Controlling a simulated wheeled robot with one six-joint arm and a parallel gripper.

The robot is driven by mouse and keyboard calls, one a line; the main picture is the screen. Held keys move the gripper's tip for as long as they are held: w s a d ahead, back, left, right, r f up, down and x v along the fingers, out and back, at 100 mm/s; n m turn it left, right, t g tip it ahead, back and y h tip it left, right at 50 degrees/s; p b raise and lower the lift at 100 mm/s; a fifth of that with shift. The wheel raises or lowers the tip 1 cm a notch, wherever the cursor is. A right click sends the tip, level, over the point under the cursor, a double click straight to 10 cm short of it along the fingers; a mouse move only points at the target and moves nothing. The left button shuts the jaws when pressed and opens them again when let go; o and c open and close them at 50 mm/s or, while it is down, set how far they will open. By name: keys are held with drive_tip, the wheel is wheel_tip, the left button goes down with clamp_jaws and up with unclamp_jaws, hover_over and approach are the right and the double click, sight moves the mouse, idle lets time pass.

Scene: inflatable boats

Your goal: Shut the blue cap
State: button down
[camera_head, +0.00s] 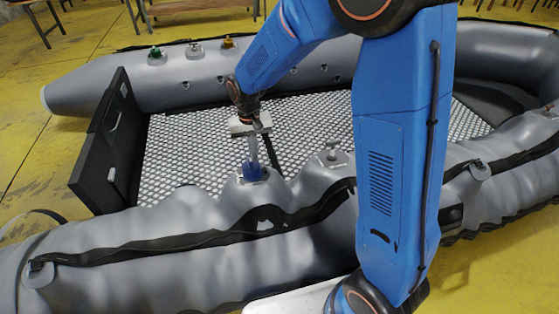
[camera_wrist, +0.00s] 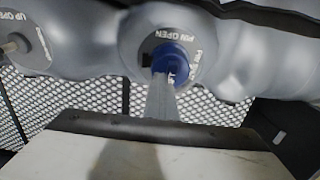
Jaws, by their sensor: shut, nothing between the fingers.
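The blue cap (camera_head: 252,172) sits on a round grey valve plate on top of the boat's near tube. In the wrist view the blue cap (camera_wrist: 172,58) is at upper centre, with "PIN OPEN" lettering around it. My gripper (camera_head: 252,155) points down at it from above, fingers together and empty. In the wrist view the gripper (camera_wrist: 167,88) appears as a narrow grey bar ending at the cap's near edge. It overlaps the cap there; I cannot tell if they touch. Whether the cap is fully seated cannot be told.
Another valve (camera_head: 332,156) stands to the right on the near tube. Green (camera_head: 154,52), grey (camera_head: 195,48) and orange (camera_head: 228,43) caps line the far tube. A black board (camera_head: 108,140) stands at the boat's left end. The patterned boat floor (camera_head: 190,150) is mostly open.

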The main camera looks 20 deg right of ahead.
sight(248, 160)
drive_tip(key=shift+t, duration=0.3)
drive_tip(key=r, duration=0.1)
drive_tip(key=a+r, duration=0.1)
drive_tip(key=r, duration=0.1)
drive_tip(key=a+r, duration=0.1)
drive_tip(key=shift+s+a+r, duration=0.1)
drive_tip(key=shift+a+r, duration=0.1)
drive_tip(key=shift+r, duration=0.05)
drive_tip(key=shift+d+r, duration=0.35)
drive_tip(key=shift+r, duration=0.55)
drive_tip(key=shift+d, duration=0.15)
